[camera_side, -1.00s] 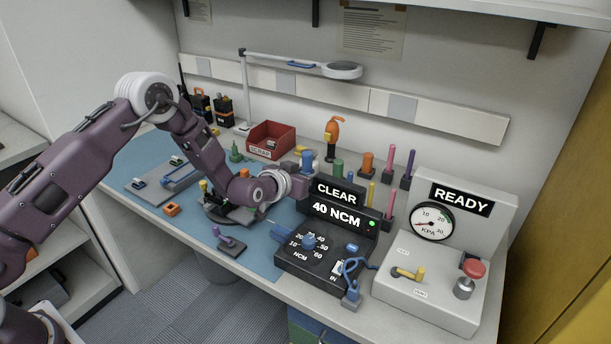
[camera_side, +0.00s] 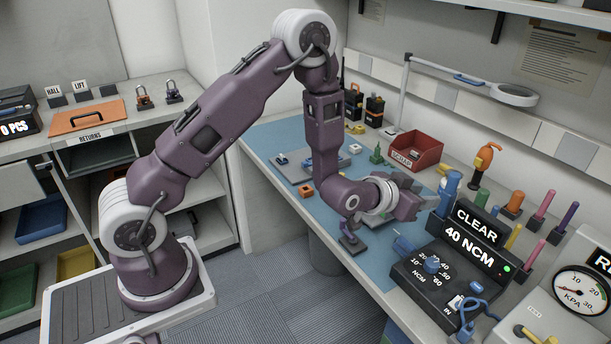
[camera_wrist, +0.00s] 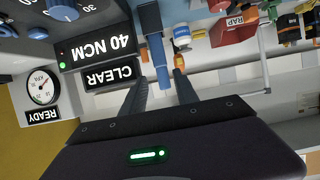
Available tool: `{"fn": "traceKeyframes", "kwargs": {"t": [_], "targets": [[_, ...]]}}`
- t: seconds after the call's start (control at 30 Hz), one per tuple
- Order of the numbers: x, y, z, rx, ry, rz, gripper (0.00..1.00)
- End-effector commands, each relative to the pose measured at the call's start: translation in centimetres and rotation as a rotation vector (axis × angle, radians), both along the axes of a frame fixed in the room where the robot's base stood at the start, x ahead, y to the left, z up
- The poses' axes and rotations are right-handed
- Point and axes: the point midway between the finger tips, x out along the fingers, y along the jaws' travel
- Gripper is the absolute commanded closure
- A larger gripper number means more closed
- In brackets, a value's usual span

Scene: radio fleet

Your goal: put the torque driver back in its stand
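A blue upright tool (camera_side: 449,190), which looks like the torque driver, stands just left of the black tester's display. In the wrist view, the blue tool (camera_wrist: 155,45) lies in line with the gap between my two dark fingers (camera_wrist: 160,85). Space shows on both sides of it, so my gripper looks open and not closed on it.
The black tester (camera_side: 435,275) reads CLEAR and 40 NCM with a green light. Upright pegs, an orange-handled tool (camera_side: 485,158) and a red scrap bin (camera_side: 415,152) stand behind. A gauge box (camera_side: 580,290) is at right. Blue mat (camera_side: 270,135) has some free room.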

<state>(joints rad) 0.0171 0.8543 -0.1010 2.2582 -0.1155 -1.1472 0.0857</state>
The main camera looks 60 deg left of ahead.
Motion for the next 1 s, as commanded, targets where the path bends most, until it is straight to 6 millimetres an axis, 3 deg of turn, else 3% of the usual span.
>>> {"fn": "traceKeyframes", "kwargs": {"t": [0.13, 0.23, 0.37, 0.43, 0.5, 0.6, 0.7, 0.8, 1.0], "targets": [[-1.2, -0.1, 4.8, -0.005, 0.06, -0.02, 0.64], [-4.7, 0.1, 9.7, -0.005, 0.161, -0.036, 0.64], [-12.9, 0.8, 15.0, 0.0, 0.316, -0.044, 0.64], [-18.7, 1.3, 16.8, 0.004, 0.403, -0.038, 0.64], [-24.6, 1.8, 17.7, 0.004, 0.487, -0.028, 0.64], [-31.5, 2.5, 17.7, 0.005, 0.584, -0.014, 0.64], [-35.9, 2.8, 17.2, 0.002, 0.646, -0.003, 0.64], [-37.7, 2.9, 16.9, 0.0, 0.676, 0.001, 0.64], [-37.8, 2.9, 16.8, 0.001, 0.681, 0.002, 0.64]]}}
